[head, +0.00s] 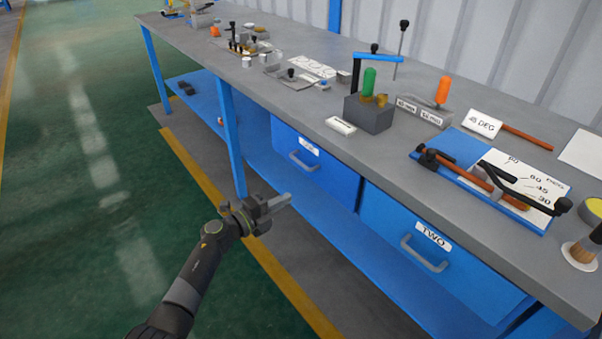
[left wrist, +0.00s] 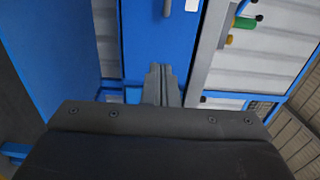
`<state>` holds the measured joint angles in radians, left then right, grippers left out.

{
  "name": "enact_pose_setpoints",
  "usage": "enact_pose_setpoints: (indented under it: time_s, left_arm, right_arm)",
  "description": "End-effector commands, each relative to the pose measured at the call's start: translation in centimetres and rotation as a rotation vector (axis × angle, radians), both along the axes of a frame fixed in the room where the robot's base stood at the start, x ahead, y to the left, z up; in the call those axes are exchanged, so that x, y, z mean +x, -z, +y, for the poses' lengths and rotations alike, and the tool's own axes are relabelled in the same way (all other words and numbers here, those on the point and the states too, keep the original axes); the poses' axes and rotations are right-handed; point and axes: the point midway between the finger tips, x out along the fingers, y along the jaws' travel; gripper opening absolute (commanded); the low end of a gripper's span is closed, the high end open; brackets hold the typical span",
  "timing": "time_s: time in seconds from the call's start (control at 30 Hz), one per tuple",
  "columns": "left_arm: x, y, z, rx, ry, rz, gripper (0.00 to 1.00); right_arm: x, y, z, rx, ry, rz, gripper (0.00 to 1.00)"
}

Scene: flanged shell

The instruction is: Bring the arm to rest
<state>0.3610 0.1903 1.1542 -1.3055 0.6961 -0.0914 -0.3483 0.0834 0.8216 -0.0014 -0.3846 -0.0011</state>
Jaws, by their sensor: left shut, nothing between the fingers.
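My left gripper (head: 280,203) is in the head view, at the end of my dark left arm that comes in from the bottom. It is shut and empty, held in the air in front of the workbench (head: 270,95), near a blue bench leg. The left wrist view shows its fingers (left wrist: 161,84) together, with the blue drawer front above them. My right gripper is in neither view.
Two blue drawers, the upper one (head: 315,170) and one labelled TWO (head: 420,255), are closed under the bench top. A bending jig (head: 490,180), a dark block (head: 368,113) with coloured handles and other tools stand on top. The green floor (head: 100,200) at left is clear.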

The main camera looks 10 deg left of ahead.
Motion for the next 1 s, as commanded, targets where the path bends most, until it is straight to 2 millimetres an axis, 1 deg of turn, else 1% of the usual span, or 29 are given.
enact_pose_setpoints:
  time_s: [0.17,0.27,0.37,0.4,0.47,0.5,0.57,0.6,0.67,0.7,0.77,0.8,0.87,0.9,0.97,1.0]
  left_arm:
    - [-0.3,0.3,0.3,-0.012,-0.010,0.013,0.00]
    - [-1.1,2.2,1.4,-0.076,-0.071,0.083,0.00]
    - [-3.2,6.3,3.9,-0.206,-0.208,0.227,0.00]
    - [-4.5,8.5,5.2,-0.266,-0.282,0.301,0.00]
    - [-6.9,12.0,7.1,-0.353,-0.398,0.415,0.00]
    - [-8.7,14.2,8.3,-0.403,-0.474,0.487,0.00]
    - [-11.6,17.4,9.8,-0.472,-0.584,0.590,0.00]
    - [-13.7,19.5,10.8,-0.512,-0.657,0.657,0.00]
    - [-17.1,22.3,12.0,-0.566,-0.763,0.753,0.00]
    - [-19.6,24.1,12.7,-0.599,-0.834,0.815,0.00]
    - [-23.4,26.5,13.6,-0.643,-0.937,0.907,0.00]
    - [-26.1,28.0,14.0,-0.669,-1.006,0.966,0.00]
    - [-30.3,30.0,14.5,-0.708,-1.106,1.054,0.00]
    - [-33.1,31.1,14.7,-0.731,-1.174,1.110,0.00]
    - [-37.5,32.6,14.9,-0.760,-1.275,1.193,0.00]
    - [-40.5,33.5,14.9,-0.777,-1.341,1.247,0.00]
  right_arm:
    - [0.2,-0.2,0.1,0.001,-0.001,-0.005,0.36]
    - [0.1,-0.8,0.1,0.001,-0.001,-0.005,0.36]
    - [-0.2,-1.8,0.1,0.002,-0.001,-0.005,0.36]
    - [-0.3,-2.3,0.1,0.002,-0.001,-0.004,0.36]
    - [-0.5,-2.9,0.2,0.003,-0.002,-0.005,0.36]
    - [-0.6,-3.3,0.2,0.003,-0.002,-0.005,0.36]
    - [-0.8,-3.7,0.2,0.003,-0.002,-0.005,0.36]
    - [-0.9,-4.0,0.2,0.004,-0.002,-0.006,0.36]
    - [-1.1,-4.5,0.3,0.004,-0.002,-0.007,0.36]
    - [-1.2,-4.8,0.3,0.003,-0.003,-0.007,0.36]
    - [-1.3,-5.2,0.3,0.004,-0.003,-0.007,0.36]
    - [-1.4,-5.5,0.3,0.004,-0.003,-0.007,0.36]
    - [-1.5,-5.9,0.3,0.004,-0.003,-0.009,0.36]
    - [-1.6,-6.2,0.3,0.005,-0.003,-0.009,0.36]
    - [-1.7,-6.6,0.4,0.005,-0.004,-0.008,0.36]
    - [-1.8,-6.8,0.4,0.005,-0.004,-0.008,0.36]
